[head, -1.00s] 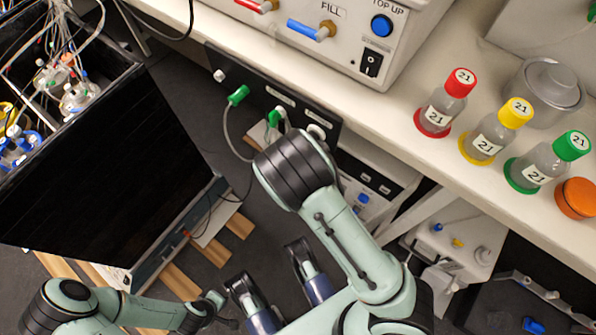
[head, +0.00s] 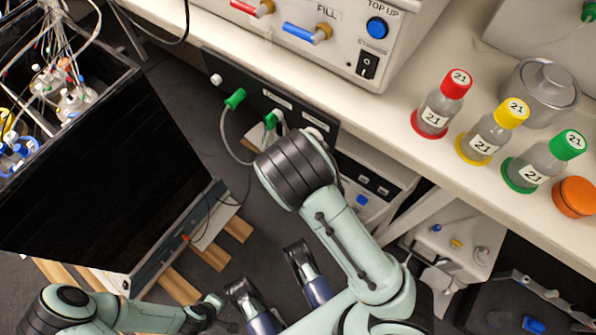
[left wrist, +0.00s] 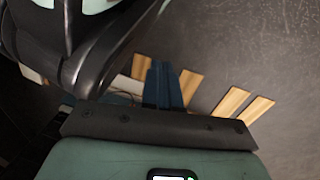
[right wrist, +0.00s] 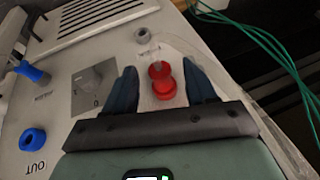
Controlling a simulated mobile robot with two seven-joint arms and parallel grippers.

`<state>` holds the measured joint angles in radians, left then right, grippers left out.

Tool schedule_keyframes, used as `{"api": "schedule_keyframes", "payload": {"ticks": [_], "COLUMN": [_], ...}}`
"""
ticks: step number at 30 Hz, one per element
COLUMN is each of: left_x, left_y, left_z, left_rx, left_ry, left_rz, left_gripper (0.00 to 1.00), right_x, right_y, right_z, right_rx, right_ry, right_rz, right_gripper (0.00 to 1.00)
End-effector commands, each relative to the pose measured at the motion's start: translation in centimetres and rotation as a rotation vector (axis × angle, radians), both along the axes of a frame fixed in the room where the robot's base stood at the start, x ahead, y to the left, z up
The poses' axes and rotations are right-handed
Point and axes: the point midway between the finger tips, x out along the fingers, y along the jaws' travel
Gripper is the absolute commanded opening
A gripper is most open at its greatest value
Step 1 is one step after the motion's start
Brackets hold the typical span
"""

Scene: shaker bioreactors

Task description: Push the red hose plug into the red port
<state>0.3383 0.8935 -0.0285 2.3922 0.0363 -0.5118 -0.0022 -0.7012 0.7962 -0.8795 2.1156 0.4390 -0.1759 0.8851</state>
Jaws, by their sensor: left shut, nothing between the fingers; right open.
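In the right wrist view, a red fitting (right wrist: 161,80) stands on a pale panel, with an upper round part and a lower round part close together. I cannot tell which part is the red hose plug and which the red port, or how deep one sits in the other. My right gripper (right wrist: 160,82) is open, one finger on each side of the red fitting, with a visible gap on both sides. My left gripper (left wrist: 163,84) is shut and empty above the floor. In the head view neither pair of fingertips can be made out clearly.
Green cables (right wrist: 265,45) run at the right. In the head view, several capped bottles (head: 440,108) stand on the bench.

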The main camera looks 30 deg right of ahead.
Motion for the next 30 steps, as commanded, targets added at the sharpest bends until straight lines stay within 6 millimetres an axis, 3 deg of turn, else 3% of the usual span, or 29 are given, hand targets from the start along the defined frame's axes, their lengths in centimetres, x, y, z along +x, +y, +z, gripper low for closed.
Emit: {"api": "schedule_keyframes", "payload": {"ticks": [3, 12, 15, 21, 30], "left_x": [1.3, 5.7, 3.0, 0.1, -1.5], "left_y": [-0.2, -1.3, -2.4, -3.9, -4.6], "left_z": [0.4, 6.3, 7.3, 9.2, 10.0], "left_rx": [0.003, 0.001, -0.031, -0.073, -0.094], "left_ry": [-0.039, -0.197, -0.126, -0.046, -0.003], "left_rz": [-0.003, -0.018, -0.038, -0.067, -0.082], "left_gripper": [0.0, 0.0, 0.0, 0.0, 0.0], "right_x": [0.0, -2.2, -3.0, -4.2, -4.9], "right_y": [0.0, 1.7, 2.2, 3.1, 3.5], "right_z": [0.0, 6.0, 8.0, 10.8, 12.0], "right_rx": [0.0, 0.001, 0.001, 0.0, 0.0], "right_ry": [0.0, -0.003, -0.003, -0.002, 0.0], "right_rz": [0.0, 0.002, 0.002, 0.002, 0.0], "right_gripper": [0.56, 0.56, 0.56, 0.56, 0.56]}}
